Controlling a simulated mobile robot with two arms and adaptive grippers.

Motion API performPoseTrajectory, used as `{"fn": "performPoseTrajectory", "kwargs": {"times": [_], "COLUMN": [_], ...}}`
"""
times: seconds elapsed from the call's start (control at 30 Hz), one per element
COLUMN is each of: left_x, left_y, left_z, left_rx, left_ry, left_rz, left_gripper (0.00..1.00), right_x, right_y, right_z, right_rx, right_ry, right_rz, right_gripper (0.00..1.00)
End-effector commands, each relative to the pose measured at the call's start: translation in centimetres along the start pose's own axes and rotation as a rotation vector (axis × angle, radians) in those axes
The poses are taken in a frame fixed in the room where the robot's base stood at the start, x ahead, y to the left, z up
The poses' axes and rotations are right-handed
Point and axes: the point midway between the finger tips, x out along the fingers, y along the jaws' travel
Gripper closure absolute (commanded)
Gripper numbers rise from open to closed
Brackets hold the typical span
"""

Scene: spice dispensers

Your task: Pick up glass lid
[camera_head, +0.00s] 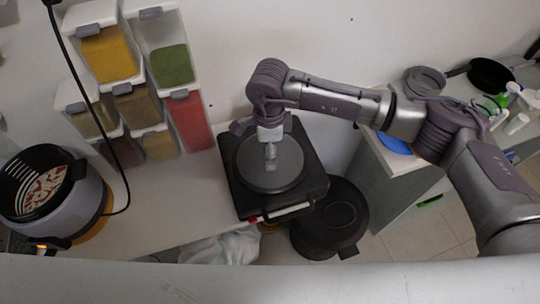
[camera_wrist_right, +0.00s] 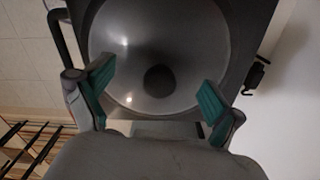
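The round glass lid (camera_head: 260,180) lies on top of a black square appliance (camera_head: 229,188) in the middle of the head view. In the right wrist view the glass lid (camera_wrist_right: 130,45) looks grey and shiny, with a dark round knob (camera_wrist_right: 160,79) at its centre. My right gripper (camera_head: 270,152) is over the lid in the head view. In the wrist view my right gripper (camera_wrist_right: 156,84) is open, with its teal finger pads on either side of the knob and apart from it. Whether the fingers touch the glass cannot be told. My left gripper is not in view.
Spice dispensers (camera_head: 137,95) are stacked at the left against the wall, and a cooker (camera_head: 50,195) with a black cable stands at far left. A black round bin (camera_head: 330,218) is on the floor right of the appliance. White counter (camera_head: 170,222) is free between cooker and appliance.

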Motion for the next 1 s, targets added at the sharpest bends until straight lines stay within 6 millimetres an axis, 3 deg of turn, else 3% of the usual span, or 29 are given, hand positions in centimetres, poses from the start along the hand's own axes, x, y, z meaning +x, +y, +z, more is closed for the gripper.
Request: {"fn": "performPoseTrajectory", "kwargs": {"times": [0.07,0.53,1.0], "left_x": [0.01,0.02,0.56], "left_y": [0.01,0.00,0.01], "left_z": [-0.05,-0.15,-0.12], "left_rx": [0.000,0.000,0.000], "left_ry": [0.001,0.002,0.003], "left_rz": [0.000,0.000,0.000], "left_gripper": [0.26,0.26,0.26], "right_x": [-0.03,0.02,-0.52], "right_y": [0.00,0.04,-0.01], "right_z": [0.02,-0.01,-0.01], "right_rx": [0.000,0.000,-0.001], "right_ry": [0.000,0.001,0.001], "right_rz": [0.000,0.001,0.000], "right_gripper": [0.23,1.00,1.00]}}
